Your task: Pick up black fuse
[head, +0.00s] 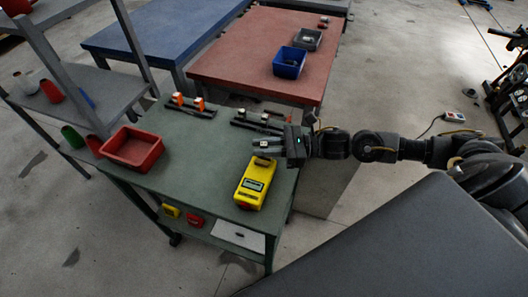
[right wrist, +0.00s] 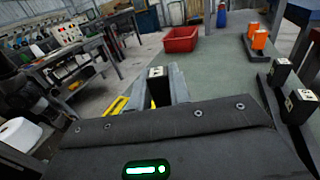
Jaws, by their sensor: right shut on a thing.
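My right gripper (head: 264,146) is over the green bench, near the top end of the yellow meter (head: 252,186). In the right wrist view its fingers (right wrist: 157,82) are shut on a black fuse (right wrist: 158,88) with a pale label on top. Whether this fuse touches anything below cannot be told. Other black fuses (right wrist: 281,71) stand in a dark holder to the right in the wrist view; the dark holder (head: 256,127) also shows in the head view behind the gripper. My left gripper is not in view.
Orange fuses (head: 198,103) stand in another holder at the back of the green bench (head: 190,165). A red bin (head: 133,147) is at its left. Behind is a red table (head: 245,55) with a blue bin (head: 289,62). The bench middle is clear.

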